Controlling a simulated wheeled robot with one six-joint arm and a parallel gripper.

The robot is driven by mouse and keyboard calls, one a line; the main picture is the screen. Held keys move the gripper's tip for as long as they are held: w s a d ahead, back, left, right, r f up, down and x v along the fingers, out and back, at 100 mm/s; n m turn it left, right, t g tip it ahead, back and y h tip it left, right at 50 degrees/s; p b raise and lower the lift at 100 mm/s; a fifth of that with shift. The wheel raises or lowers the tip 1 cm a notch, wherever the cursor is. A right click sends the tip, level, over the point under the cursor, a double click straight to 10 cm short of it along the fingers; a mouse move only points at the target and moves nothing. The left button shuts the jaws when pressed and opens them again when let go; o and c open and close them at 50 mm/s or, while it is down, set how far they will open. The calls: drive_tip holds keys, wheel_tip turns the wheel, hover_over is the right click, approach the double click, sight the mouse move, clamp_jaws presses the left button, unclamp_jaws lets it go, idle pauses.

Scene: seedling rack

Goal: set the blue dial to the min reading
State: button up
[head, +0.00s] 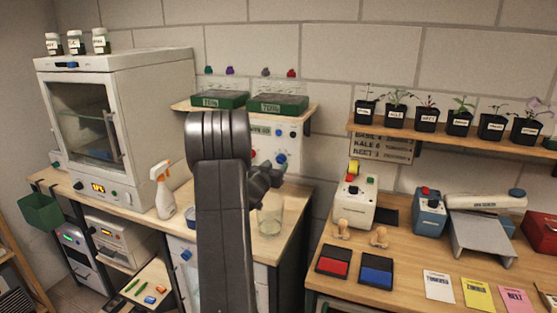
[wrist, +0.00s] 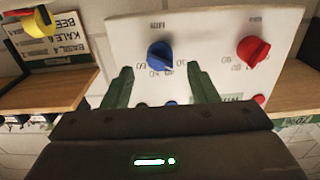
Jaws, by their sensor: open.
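The blue dial (wrist: 160,56) is on a pale panel, with small printed marks around it. I cannot read clearly which mark it points to. It also shows on the wall panel in the head view (head: 281,159). My gripper (wrist: 160,67) is open, its two green fingers below and to either side of the blue dial in the wrist view. Nothing is between the fingers, and whether they reach the panel is unclear. In the head view my arm hides part of the panel.
A red dial (wrist: 253,50) is right of the blue one in the wrist view. A shelf with green trays (head: 278,106) is above the panel. A glass beaker (head: 270,218) and a spray bottle (head: 164,192) stand on the bench below.

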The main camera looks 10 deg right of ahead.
sight(279, 162)
drive_tip(key=shift+p+x, duration=0.35)
drive_tip(key=shift+x, duration=1.55)
drive_tip(key=c, duration=1)
drive_tip(key=shift+o, duration=0.2)
